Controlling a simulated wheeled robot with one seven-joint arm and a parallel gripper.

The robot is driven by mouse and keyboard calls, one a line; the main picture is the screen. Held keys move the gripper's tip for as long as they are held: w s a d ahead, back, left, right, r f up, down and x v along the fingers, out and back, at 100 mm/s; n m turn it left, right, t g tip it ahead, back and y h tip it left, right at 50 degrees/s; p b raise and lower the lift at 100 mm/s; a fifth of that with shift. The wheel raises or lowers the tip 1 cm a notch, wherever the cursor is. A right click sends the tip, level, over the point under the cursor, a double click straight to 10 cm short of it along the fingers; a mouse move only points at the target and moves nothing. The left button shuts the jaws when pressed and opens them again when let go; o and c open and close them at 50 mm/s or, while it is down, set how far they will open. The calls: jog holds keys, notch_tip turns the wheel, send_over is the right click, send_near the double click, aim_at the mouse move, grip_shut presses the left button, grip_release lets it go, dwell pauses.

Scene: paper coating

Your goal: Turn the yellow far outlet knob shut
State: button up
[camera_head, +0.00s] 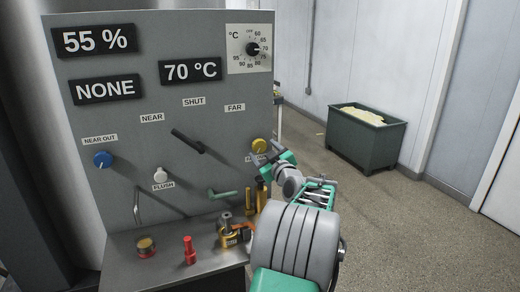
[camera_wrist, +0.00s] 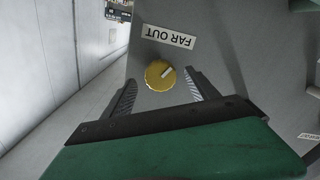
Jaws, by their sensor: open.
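The yellow far outlet knob (camera_head: 259,146) sits at the right edge of the grey panel (camera_head: 130,190). It also shows in the wrist view (camera_wrist: 157,76), with a pale pointer mark slanting up and right toward the upside-down FAR OUT label (camera_wrist: 168,36). My gripper (camera_wrist: 161,82) is open, with one finger on each side of the knob in that view. I see gaps between the fingers and the knob; how far the fingertips reach over it in depth I cannot tell. In the head view, my gripper (camera_head: 268,153) is close to the knob and partly covers its label.
A blue knob (camera_head: 102,159), a white flush knob (camera_head: 160,175), a black lever (camera_head: 187,141) and a green lever (camera_head: 223,194) are on the panel. A red item (camera_head: 190,250) and a yellow valve (camera_head: 230,232) stand on the ledge below. A dark bin (camera_head: 365,138) stands beyond open floor.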

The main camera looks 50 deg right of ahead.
aim_at(261, 148)
jog(key=x, duration=0.3)
jog(key=shift+w+d, duration=0.2)
jog(key=shift+w, duration=0.15)
jog(key=c, duration=1.4)
